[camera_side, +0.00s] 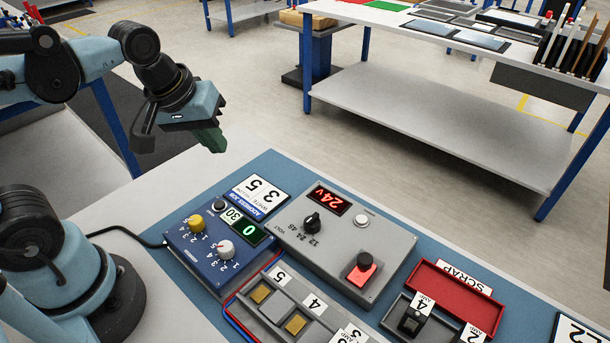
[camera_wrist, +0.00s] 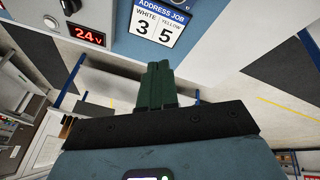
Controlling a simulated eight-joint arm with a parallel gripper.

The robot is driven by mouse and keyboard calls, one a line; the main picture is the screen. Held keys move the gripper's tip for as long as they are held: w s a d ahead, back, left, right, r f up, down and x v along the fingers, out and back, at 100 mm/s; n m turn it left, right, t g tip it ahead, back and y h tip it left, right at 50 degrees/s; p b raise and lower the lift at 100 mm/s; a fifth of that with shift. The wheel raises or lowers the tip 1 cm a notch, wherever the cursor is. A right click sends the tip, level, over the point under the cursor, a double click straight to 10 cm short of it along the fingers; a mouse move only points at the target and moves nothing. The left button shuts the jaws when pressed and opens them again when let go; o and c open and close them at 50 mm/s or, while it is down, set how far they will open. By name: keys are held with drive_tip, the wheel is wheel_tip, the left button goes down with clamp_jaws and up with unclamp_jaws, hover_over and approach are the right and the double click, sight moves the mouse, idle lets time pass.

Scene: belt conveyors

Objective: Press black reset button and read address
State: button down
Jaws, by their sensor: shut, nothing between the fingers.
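A blue box (camera_side: 205,262) on the bench carries a small black button (camera_side: 218,204), a yellow knob (camera_side: 195,222), a white knob (camera_side: 226,248) and a green display (camera_side: 249,231) that shows 0. The exact knob settings are too small to tell. The address job card (camera_side: 260,195) lies behind the box; in the wrist view the card (camera_wrist: 159,22) reads white 3, yellow 5. My gripper (camera_side: 214,146) is raised above and left of the box, well apart from the button. Its green fingers (camera_wrist: 158,82) are shut and empty. The blue box is not visible in the wrist view.
A grey supply box (camera_side: 345,245) right of the blue box has a red 24v display (camera_side: 328,198), a black knob (camera_side: 312,222) and a red switch (camera_side: 361,273). A red scrap tray (camera_side: 455,290) stands further right. A black cable (camera_side: 125,231) runs left. Air above the boxes is clear.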

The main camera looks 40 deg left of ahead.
sight(220, 203)
drive_tip(key=r+n+g, duration=0.1)
drive_tip(key=n, duration=0.3)
drive_tip(key=s+r+n+g, duration=0.1)
drive_tip(key=n+g, duration=0.1)
drive_tip(key=n, duration=0.1)
drive_tip(key=r+n+g, duration=0.1)
drive_tip(key=n, duration=0.3)
drive_tip(key=shift+s+n+g, duration=0.3)
drive_tip(key=shift+s, duration=0.1)
drive_tip(key=shift+f, duration=6.9)
drive_tip(key=shift+f, duration=0.9)
drive_tip(key=shift+r, duration=0.2)
wheel_tip(220, 203, up, 8)
drive_tip(key=shift+w+r, duration=0.15)
drive_tip(key=shift+r, duration=0.05)
